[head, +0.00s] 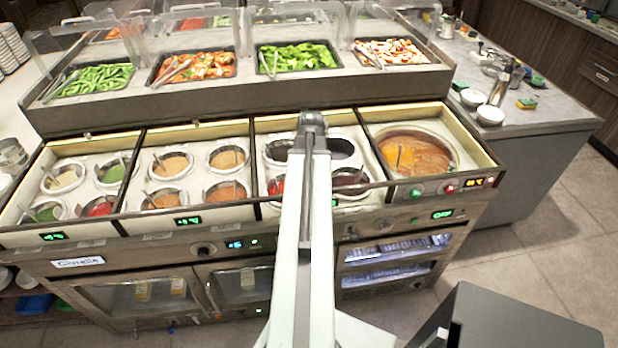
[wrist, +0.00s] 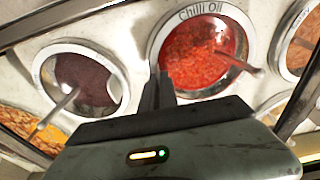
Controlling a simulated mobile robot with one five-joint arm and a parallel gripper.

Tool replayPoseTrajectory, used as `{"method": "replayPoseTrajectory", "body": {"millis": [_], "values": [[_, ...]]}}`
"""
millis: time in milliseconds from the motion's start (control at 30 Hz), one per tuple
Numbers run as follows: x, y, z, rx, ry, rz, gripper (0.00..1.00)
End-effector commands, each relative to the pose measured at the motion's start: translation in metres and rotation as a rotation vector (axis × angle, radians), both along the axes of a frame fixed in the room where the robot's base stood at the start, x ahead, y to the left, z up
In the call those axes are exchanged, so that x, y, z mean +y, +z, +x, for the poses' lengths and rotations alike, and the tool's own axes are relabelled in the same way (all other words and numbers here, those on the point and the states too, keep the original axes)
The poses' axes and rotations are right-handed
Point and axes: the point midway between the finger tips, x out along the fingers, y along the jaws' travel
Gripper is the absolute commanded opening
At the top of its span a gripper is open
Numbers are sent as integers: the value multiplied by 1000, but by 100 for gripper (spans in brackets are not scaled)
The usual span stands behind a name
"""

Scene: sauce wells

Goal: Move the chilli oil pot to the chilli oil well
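The chilli oil pot (wrist: 200,55), full of red flaky oil with a spoon in it, sits inside the ring marked "Chilli Oil" (wrist: 192,14), the chilli oil well. In the head view a strip of its red oil (head: 275,186) shows left of my arm. My gripper (wrist: 158,82) has its dark fingers close together, with nothing seen between them. In the wrist view they overlap the pot's lower left rim; I cannot tell whether they touch it. In the head view my arm hides the gripper.
A pot of dark purple sauce (wrist: 88,82) is beside the chilli oil. It also shows right of my arm in the head view (head: 350,180). Two dark wells lie behind. A large orange soup pot (head: 418,152) is at right, several sauce pots at left. A food shelf (head: 240,102) rises behind.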

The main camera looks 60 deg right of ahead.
Motion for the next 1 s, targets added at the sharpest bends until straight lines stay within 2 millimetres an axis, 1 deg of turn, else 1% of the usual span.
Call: {"method": "replayPoseTrajectory", "body": {"millis": [67, 333, 400, 433, 667, 767, 800, 1000], "values": [[1, -3, 0, 0, 0, 4, 0], [1, -3, 0, 1, 0, 4, 0], [1, -4, 0, 1, 0, 4, 23], [1, -4, 0, 1, 0, 4, 29], [1, -3, 0, 1, 0, 3, 29], [1, -3, -1, 2, 0, 2, 54], [1, -3, -1, 2, 0, 2, 58], [1, -3, 0, 2, 0, 2, 58]]}}
